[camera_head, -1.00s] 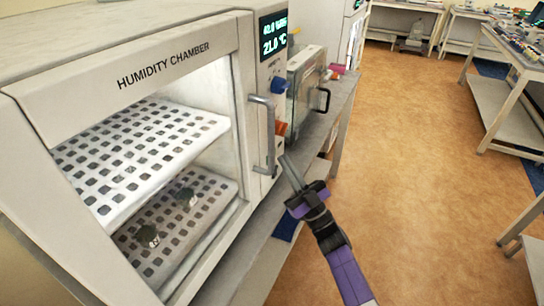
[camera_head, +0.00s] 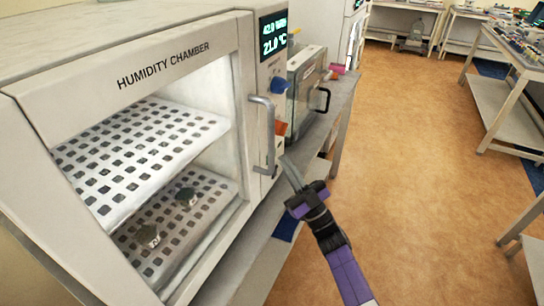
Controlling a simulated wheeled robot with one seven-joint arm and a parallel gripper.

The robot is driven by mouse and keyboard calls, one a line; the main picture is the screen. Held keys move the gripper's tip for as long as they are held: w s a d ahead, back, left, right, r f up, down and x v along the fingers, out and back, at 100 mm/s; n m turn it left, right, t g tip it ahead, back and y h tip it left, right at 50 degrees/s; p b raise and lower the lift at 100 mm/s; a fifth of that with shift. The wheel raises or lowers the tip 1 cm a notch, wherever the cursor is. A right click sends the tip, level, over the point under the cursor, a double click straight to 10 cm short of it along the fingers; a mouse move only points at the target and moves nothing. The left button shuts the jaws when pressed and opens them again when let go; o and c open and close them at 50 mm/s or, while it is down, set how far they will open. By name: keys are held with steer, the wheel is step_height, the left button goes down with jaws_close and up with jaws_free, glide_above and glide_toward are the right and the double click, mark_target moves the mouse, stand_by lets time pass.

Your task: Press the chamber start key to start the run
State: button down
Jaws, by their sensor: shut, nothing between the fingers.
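The humidity chamber (camera_head: 165,62) stands at the left, its window showing a lit interior. Its narrow control panel (camera_head: 265,100) carries a lit display (camera_head: 273,36) reading 21.0 °C on the lower line, and a blue knob (camera_head: 279,85). I cannot make out the start key; the panel is seen at a steep angle and the door handle (camera_head: 263,135) stands in front of part of it. My gripper (camera_head: 286,161) is shut and empty, its fingers pointing up-left near the panel's lower end. I cannot tell whether the fingertips touch the panel.
A smaller glass-fronted box (camera_head: 307,85) with a handle stands beyond the chamber on the same bench (camera_head: 336,108). Open floor (camera_head: 430,180) lies to the right.

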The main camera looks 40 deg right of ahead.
steer(key=shift+w, duration=0.1)
steer(key=shift+w+a+b, duration=0.15)
steer(key=shift+w+b, duration=0.15)
steer(key=shift+b, duration=0.05)
steer(key=shift+w+a, duration=0.1)
steer(key=shift+w, duration=0.2)
stand_by(0.6)
stand_by(0.3)
steer(key=shift+s+d, duration=0.25)
steer(key=shift+s, duration=0.45)
steer(key=shift+s, duration=0.1)
steer(key=s, duration=0.1)
steer(key=s+d, duration=0.1)
steer(key=s, duration=0.1)
steer(key=s+p, duration=0.1)
steer(key=shift+s+d, duration=0.25)
steer(key=shift+d, duration=0.1)
stand_by(0.6)
